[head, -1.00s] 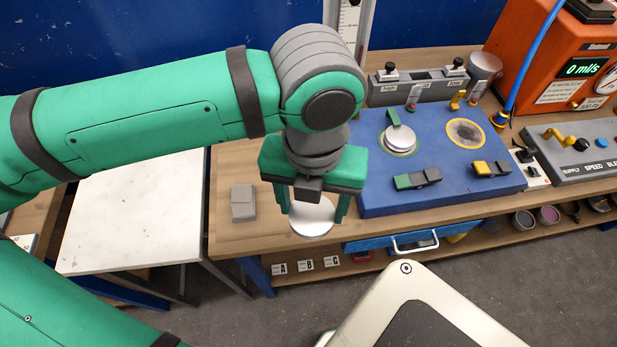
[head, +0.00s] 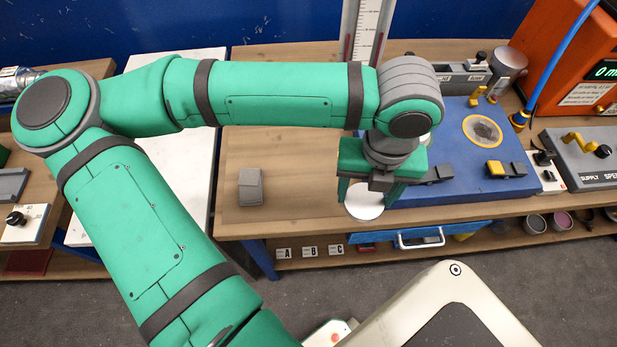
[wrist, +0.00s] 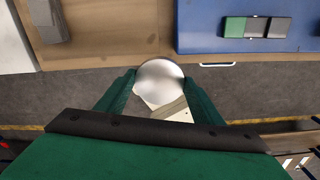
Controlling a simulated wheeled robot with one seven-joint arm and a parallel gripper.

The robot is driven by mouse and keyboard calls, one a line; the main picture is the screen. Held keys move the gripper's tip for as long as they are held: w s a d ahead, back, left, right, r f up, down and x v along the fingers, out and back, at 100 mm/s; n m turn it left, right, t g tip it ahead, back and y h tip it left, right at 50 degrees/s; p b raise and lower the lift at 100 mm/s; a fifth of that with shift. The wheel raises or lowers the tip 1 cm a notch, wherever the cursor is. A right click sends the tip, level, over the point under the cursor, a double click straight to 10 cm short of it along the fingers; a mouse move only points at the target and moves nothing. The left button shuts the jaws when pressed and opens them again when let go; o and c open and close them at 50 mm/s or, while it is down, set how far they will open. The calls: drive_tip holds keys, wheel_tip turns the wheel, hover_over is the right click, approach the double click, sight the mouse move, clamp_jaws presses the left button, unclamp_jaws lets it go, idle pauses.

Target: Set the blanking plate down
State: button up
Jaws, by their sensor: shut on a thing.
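The blanking plate (head: 364,201) is a round, pale silver disc. My gripper (head: 368,204) is shut on it near the front edge of the wooden bench (head: 290,200), left of the blue panel's near corner. In the wrist view the plate (wrist: 159,79) sits between the two green fingers (wrist: 160,98), over the bench's front edge with the floor beyond. I cannot tell how high it is above the bench. The fingers partly cover its sides in the head view.
A grey block (head: 250,187) lies on the bench to the left. Bare wood lies between it and my gripper. The blue panel (head: 455,178) with clamps and a round port (head: 482,130) is to the right. A blue drawer (head: 425,238) and cards A, B, C are below.

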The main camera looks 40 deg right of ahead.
drive_tip(key=w+a+f, duration=0.1)
drive_tip(key=w+f, duration=0.2)
drive_tip(key=w, duration=0.3)
hover_over(320, 193)
drive_tip(key=s, duration=0.1)
wheel_tip(320, 193, down, 4)
drive_tip(key=shift+s+d+f, duration=0.1)
drive_tip(key=shift+s, duration=0.05)
drive_tip(key=shift+w+f, duration=0.5)
drive_tip(key=shift+f, duration=0.1)
drive_tip(key=shift+w+f, duration=0.2)
drive_tip(key=shift+f, duration=1.5)
drive_tip(key=shift+f, duration=0.15)
drive_tip(key=o, duration=1.2)
wheel_tip(320, 193, up, 12)
drive_tip(key=shift+r, duration=0.2)
